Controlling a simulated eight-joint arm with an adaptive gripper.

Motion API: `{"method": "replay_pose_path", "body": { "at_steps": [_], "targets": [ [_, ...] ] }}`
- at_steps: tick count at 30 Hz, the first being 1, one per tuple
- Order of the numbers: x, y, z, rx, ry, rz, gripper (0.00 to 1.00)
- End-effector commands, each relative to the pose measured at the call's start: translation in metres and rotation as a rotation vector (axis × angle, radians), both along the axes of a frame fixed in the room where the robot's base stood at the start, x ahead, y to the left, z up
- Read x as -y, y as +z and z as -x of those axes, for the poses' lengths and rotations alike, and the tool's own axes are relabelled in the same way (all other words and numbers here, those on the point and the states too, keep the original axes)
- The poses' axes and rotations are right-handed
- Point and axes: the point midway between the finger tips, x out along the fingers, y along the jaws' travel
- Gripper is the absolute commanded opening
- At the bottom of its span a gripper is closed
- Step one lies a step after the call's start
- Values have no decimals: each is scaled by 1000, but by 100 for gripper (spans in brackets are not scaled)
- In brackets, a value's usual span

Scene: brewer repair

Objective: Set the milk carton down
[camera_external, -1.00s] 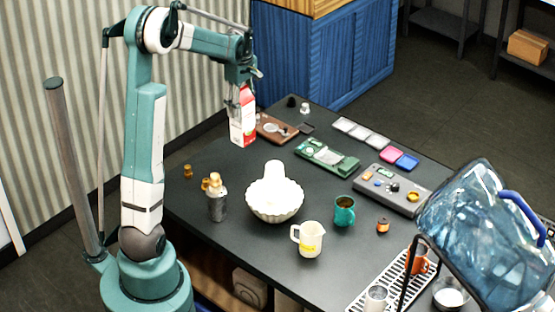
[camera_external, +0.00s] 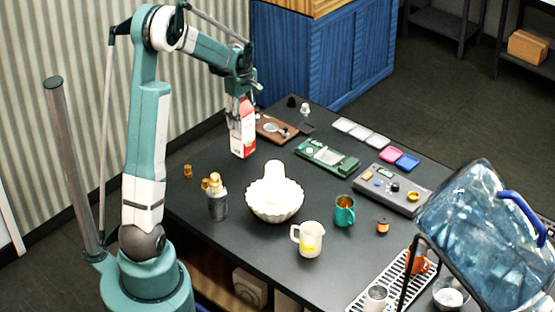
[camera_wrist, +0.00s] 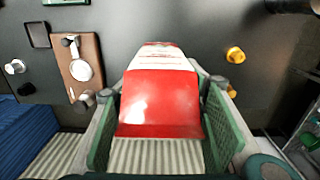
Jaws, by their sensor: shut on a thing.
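The red and white milk carton (camera_external: 243,132) is upright at the far left part of the dark table in the external view. My gripper (camera_external: 242,95) is above it and shut on its top. In the wrist view the carton's red top (camera_wrist: 160,103) sits between the two green finger pads of my gripper (camera_wrist: 160,120). The carton's base appears at or very near the tabletop; I cannot tell whether it touches.
A brown board (camera_external: 273,127) lies close to the carton's right. The table (camera_external: 215,165) is bare between carton and bowl.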

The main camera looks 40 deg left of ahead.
Motion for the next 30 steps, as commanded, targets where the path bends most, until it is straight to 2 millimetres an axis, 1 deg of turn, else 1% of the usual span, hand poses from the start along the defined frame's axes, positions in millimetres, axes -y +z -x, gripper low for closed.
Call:
{"method": "replay_pose_path", "body": {
  "at_steps": [4, 14, 17, 30],
  "targets": [
    [0, -6, 0, 0, 0, 0, 9],
    [0, -7, 0, 0, 0, 0, 9],
    [0, -10, 0, 0, 0, 0, 9],
    [0, -46, 0, 0, 0, 0, 9]
  ]
}}
